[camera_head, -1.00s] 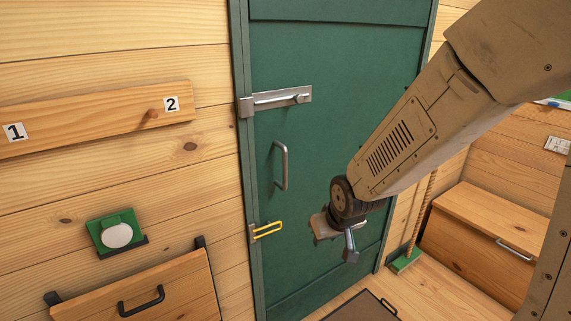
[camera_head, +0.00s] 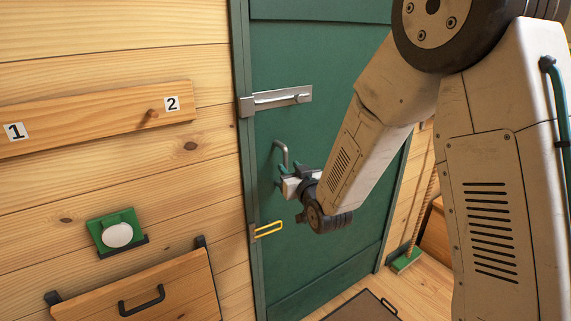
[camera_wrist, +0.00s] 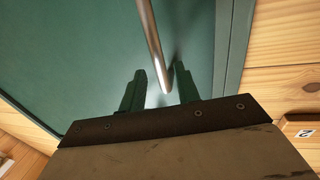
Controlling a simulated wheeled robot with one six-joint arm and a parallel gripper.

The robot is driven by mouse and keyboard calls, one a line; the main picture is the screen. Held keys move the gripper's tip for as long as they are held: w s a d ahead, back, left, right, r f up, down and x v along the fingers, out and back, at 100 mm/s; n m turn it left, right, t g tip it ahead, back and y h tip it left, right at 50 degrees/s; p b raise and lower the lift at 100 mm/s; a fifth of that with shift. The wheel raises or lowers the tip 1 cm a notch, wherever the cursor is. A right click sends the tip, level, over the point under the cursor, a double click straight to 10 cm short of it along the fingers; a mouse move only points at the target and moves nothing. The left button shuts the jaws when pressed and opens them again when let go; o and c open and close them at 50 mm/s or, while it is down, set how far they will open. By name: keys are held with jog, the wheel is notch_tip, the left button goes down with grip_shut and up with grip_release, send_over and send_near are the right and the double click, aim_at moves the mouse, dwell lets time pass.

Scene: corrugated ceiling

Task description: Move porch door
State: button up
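The green porch door (camera_head: 330,60) stands shut in its frame. Its grey metal pull handle (camera_head: 283,152) is upright near the left edge, its lower part hidden by my gripper. My gripper (camera_head: 284,175) is at the handle's lower half, coming from the right. In the wrist view the handle (camera_wrist: 152,45) runs down to between the two green fingers of my gripper (camera_wrist: 161,88). The fingers are apart, with the bar nearer the right one. I cannot tell whether either touches it.
A grey slide bolt (camera_head: 278,98) sits above the handle and a yellow latch (camera_head: 268,229) below it, both at the door's left edge. A numbered board (camera_head: 90,118) and a green-backed white button (camera_head: 117,234) are on the wooden wall. A mat (camera_head: 355,307) lies on the floor.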

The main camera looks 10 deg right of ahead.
aim_at(286, 164)
jog(key=shift+w+a, duration=0.25)
jog(key=shift+w, duration=0.8)
jog(key=shift+w+a, duration=0.2)
jog(key=shift+w, duration=0.8)
